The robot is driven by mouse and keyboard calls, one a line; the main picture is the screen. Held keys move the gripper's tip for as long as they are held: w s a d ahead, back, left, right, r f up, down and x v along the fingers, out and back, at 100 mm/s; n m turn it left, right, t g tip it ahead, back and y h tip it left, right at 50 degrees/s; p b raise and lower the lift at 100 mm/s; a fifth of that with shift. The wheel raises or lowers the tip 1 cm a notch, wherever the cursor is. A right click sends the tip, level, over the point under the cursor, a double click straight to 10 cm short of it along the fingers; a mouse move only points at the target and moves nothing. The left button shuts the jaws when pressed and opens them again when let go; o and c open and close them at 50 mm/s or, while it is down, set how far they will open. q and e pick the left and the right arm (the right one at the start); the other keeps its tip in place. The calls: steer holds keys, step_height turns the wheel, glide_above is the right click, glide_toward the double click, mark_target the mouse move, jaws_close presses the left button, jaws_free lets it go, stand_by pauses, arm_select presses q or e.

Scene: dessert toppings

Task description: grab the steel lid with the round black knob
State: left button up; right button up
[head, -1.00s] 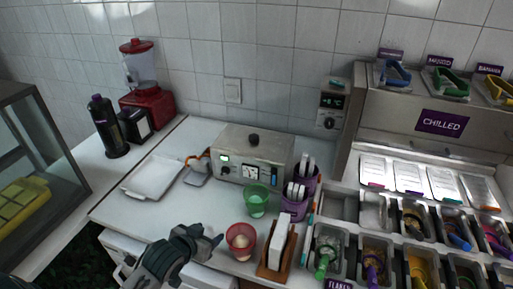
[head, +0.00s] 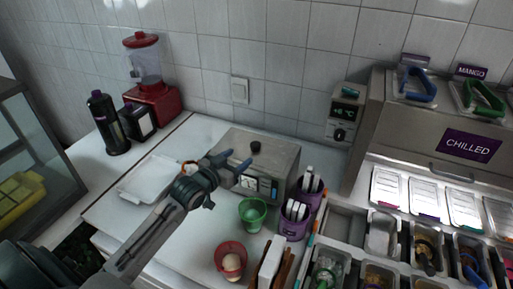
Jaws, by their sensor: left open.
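The steel lid (head: 272,147) with its round black knob (head: 255,147) is the top of a boxy steel appliance on the white counter, in the middle of the head view. My left gripper (head: 238,166) is open and empty. Its fingers point right, toward the lid, and show in front of the appliance's left end, left of the knob. I cannot tell how high above the lid they are. The gripper hides part of the appliance's front. My right gripper is not in view.
A green cup (head: 252,214) and a red cup (head: 230,261) stand in front of the appliance. Purple holders (head: 293,227) stand at its right. A white tray (head: 151,179) lies at the left. A red blender (head: 150,80) stands behind. The chilled topping station (head: 440,130) fills the right.

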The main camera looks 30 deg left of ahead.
mark_target(252, 148)
arm_select(q)
steer(key=shift+w+d+f, duration=0.15)
steer(key=shift+w+d, duration=0.05)
steer(key=shift+w, duration=0.85)
steer(key=w, duration=0.1)
steer(key=w+p, duration=0.1)
steer(key=w, duration=0.1)
steer(key=w+d+p, duration=0.1)
steer(key=shift+w+f, duration=0.3)
steer(key=shift+w, duration=0.05)
steer(key=shift+w+f, duration=0.1)
steer(key=shift+w, duration=0.2)
steer(key=shift+w+f, duration=0.1)
steer(key=shift+c, duration=0.3)
steer(key=c, duration=0.7)
jaws_close()
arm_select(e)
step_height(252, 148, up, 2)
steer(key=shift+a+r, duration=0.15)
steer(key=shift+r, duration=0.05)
arm_select(q)
steer(key=shift+r, duration=0.2)
